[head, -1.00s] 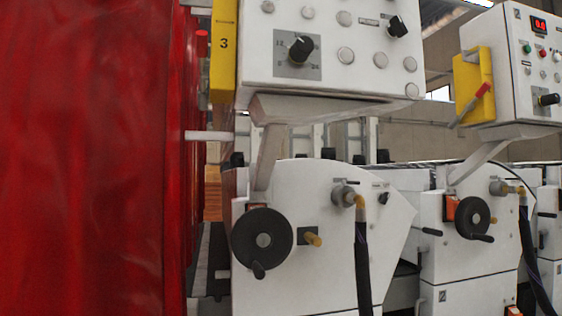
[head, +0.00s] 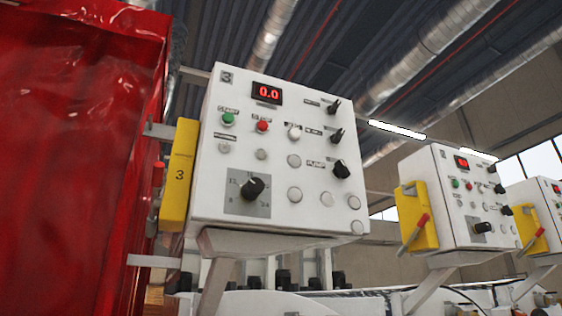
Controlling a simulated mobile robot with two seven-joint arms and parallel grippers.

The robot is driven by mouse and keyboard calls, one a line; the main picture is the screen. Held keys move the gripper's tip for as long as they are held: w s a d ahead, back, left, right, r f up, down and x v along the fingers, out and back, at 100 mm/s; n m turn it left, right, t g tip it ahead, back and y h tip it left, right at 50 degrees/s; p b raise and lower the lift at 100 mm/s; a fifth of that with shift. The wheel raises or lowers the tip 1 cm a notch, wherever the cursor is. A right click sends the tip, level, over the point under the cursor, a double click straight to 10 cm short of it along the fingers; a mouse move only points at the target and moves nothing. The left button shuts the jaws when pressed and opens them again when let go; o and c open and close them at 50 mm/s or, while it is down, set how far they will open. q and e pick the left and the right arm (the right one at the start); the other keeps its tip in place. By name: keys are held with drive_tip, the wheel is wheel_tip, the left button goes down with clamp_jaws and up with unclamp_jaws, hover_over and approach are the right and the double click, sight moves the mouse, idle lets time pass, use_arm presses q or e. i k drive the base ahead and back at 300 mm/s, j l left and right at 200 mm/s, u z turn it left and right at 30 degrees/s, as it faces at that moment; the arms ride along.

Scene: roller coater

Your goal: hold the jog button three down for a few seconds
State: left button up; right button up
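The control panel marked 3 (head: 330,204) is a white tilted box in the middle of the head view. Its upper row has a green button (head: 228,119) labelled START, a red button (head: 263,126) labelled STOP and a white button (head: 294,131). The white button's label is too small to read surely, so I cannot tell whether it is the jog button. Several plain pale buttons (head: 294,161) sit lower. The red display (head: 267,92) reads 0.0. Neither of my grippers is in view.
A black dial (head: 251,188) and several black knobs (head: 341,169) are on the panel. A yellow holder marked 3 (head: 178,176) is on its left side. A red curtain (head: 75,150) fills the left. A second panel (head: 462,200) stands to the right.

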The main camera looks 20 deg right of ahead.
sight(295, 132)
drive_tip(key=k+j+z, duration=0.25)
drive_tip(key=z, duration=0.15)
drive_tip(key=k+j+z, duration=0.25)
drive_tip(key=z, duration=0.2)
